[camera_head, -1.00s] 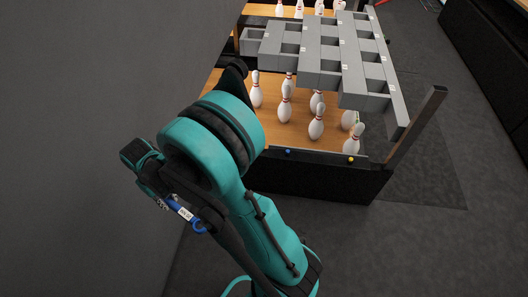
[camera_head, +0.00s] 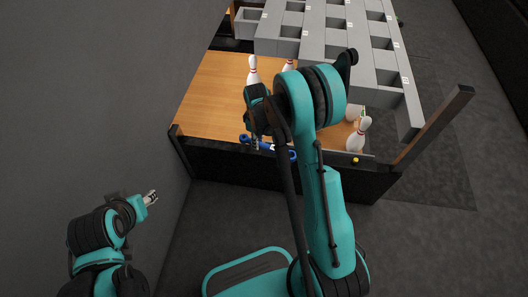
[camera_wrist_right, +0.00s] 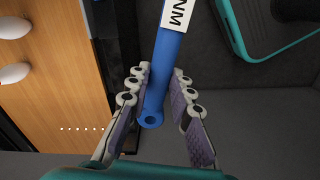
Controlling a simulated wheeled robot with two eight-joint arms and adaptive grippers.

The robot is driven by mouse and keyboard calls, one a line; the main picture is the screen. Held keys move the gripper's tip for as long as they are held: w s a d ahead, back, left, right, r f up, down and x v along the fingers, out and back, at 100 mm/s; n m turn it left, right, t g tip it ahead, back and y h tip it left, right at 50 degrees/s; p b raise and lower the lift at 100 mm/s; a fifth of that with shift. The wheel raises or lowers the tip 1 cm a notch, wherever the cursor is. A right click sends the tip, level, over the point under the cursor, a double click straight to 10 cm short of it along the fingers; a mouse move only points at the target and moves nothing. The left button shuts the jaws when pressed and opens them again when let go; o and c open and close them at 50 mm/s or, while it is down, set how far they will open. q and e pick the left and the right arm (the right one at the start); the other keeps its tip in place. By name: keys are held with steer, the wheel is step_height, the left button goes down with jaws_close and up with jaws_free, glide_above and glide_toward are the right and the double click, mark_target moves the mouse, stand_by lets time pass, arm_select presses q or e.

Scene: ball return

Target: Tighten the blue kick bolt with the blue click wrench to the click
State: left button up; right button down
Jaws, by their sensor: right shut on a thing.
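The blue click wrench (camera_head: 266,146) is in my right gripper (camera_head: 257,140), low over the black front board of the pin deck. In the right wrist view, the wrench (camera_wrist_right: 160,85) runs between the purple-padded fingers of the gripper (camera_wrist_right: 158,98), with its holed handle end toward the palm and a white label above. In the head view its other end reaches right along the board's top. The blue kick bolt is not distinguishable there; I cannot tell whether the wrench is on it. My left gripper (camera_head: 150,198) is at lower left, away from the board, too small to read.
A yellow bolt (camera_head: 355,160) sits on the board to the right. A dark post (camera_head: 432,128) rises at right, and a grey wall (camera_head: 85,90) fills the left.

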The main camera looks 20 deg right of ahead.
steer(key=w+d+f+n+b, duration=0.2)
steer(key=f+n, duration=0.3)
steer(key=f, duration=0.4)
steer(key=w+d+f+n+b, duration=0.2)
steer(key=w+f+n, duration=0.2)
steer(key=f, duration=0.5)
steer(key=shift+d+f+n, duration=0.2)
steer(key=shift+d+n, duration=0.1)
steer(key=shift+n, duration=0.7)
steer(key=shift+w+b, duration=0.1)
steer(key=shift+b, duration=0.2)
steer(key=shift+f+b, duration=0.55)
steer(key=shift+f, duration=3.5)
steer(key=w+m, duration=0.3)
steer(key=shift+w+a, duration=0.1)
steer(key=shift+w, duration=0.3)
